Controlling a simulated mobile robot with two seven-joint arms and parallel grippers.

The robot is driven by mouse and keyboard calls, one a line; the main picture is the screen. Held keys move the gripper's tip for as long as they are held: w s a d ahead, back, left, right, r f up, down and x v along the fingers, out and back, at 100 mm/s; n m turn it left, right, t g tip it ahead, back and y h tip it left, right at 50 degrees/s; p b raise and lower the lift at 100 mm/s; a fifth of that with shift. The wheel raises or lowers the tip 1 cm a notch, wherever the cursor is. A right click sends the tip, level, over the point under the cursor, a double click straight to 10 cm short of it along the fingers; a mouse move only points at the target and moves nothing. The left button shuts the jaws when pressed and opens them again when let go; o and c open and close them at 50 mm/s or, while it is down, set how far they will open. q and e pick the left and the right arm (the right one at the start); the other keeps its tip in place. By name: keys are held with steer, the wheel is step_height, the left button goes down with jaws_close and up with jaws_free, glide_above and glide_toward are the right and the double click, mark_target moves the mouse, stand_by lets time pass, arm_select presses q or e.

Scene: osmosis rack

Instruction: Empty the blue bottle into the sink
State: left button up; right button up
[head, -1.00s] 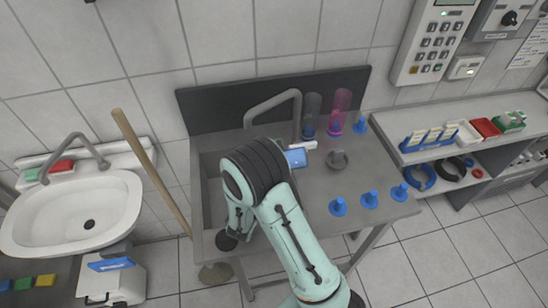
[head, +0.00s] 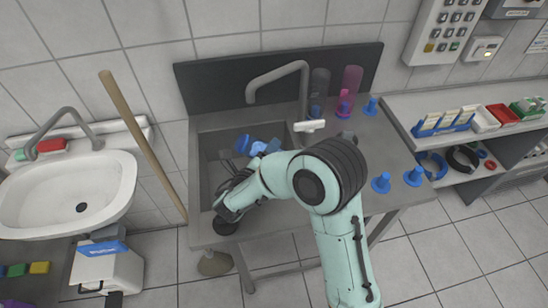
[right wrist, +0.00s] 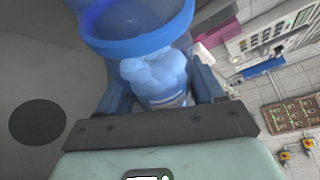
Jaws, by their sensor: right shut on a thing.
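My right gripper (head: 246,162) is over the basin of the grey sink (head: 208,170), its fingers shut on the blue bottle (head: 259,147). The bottle is tilted over the basin, below the tap (head: 279,71). In the right wrist view, the translucent blue bottle (right wrist: 135,42) sits between the two fingers, with lumpy light-blue liquid (right wrist: 155,72) showing near them. Whether liquid is running out is unclear. The dark round drain (right wrist: 37,120) shows at left in that view. My left gripper is not in view.
Blue stoppers (head: 381,183) and tall dark and pink cylinders (head: 350,87) stand on the counter right of the basin. A wooden stick (head: 143,145) leans at left beside a white washbasin (head: 124,205). A shelf (head: 400,127) holds small trays at right.

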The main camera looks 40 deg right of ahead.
mark_target(246, 150)
steer(key=shift+w+a+f+m+y+b, duration=0.5)
steer(key=shift+m+b, duration=0.2)
steer(key=shift+b, duration=0.35)
steer(key=shift+w+a+r+m+t+y, duration=0.15)
steer(key=shift+r+m, duration=0.2)
steer(key=shift+m, duration=0.1)
steer(key=shift+w+a+r+m+t+y, duration=0.15)
steer(key=shift+r+m, duration=0.2)
steer(key=shift+m, duration=0.1)
steer(key=m+b, duration=0.1)
steer(key=w+a+r+m+t+y+b, duration=0.1)
steer(key=m+y+b, duration=0.1)
steer(key=shift+w+a+r+m, duration=0.25)
steer(key=shift+a+m, duration=0.05)
steer(key=shift+w+a+r+m+t+y+b, duration=0.25)
steer(key=shift+r+m+t+y+b, duration=0.15)
steer(key=shift+m+y+b, duration=0.25)
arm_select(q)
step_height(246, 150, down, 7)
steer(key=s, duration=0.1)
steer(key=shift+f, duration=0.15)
arm_select(e)
steer(key=shift+w+a+r, duration=0.1)
steer(key=shift+w+r, duration=0.05)
steer(key=shift+r, duration=0.05)
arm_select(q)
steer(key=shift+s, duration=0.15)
